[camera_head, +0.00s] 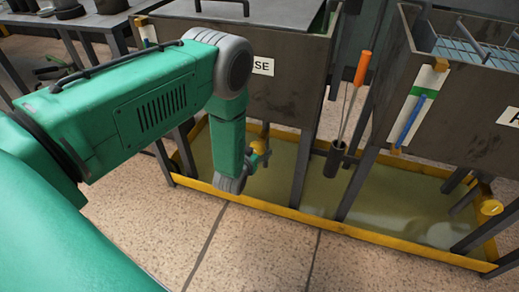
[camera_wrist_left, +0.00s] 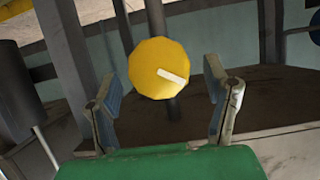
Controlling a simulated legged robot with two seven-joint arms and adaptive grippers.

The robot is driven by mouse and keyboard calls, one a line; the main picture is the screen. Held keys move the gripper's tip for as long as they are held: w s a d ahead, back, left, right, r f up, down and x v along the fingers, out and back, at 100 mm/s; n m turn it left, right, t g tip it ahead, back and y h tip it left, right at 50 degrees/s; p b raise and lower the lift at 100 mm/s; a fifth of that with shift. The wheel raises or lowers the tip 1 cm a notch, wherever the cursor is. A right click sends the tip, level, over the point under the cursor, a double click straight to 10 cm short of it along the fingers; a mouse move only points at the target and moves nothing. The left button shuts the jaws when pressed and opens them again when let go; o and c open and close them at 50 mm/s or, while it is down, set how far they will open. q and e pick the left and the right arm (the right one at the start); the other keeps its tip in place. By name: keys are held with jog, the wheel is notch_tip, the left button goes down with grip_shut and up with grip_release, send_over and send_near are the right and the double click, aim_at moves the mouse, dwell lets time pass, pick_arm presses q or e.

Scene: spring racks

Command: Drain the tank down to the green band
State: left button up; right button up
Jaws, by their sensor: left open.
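My left arm reaches down in front of the left tank (camera_head: 290,95), whose label ends in "SE". In the left wrist view a round yellow knob (camera_wrist_left: 150,57) with a white pointer mark faces me. My left gripper (camera_wrist_left: 163,80) is open, its fingers on either side of the knob; I cannot tell whether they touch it. In the head view my arm partly hides the yellow knob (camera_head: 259,147). The right tank (camera_head: 470,125) bears a white gauge (camera_head: 431,78) with a green band (camera_head: 423,92) and a blue column (camera_head: 409,122) below it. The left tank's gauge (camera_head: 145,29) is mostly hidden.
A yellow-rimmed tray (camera_head: 370,244) holding liquid lies under both tanks. An orange-handled tool (camera_head: 363,68) stands in a dark holder (camera_head: 335,160) between them. Another yellow knob (camera_head: 491,207) is under the right tank. Tank legs stand close by; the front floor is clear.

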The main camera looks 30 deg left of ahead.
aim_at(259, 146)
pick_arm(q)
jog(key=shift+b+x, duration=0.55)
jog(key=shift+x, duration=1.55)
jog(key=shift+r, duration=0.1)
jog(key=c, duration=1.2)
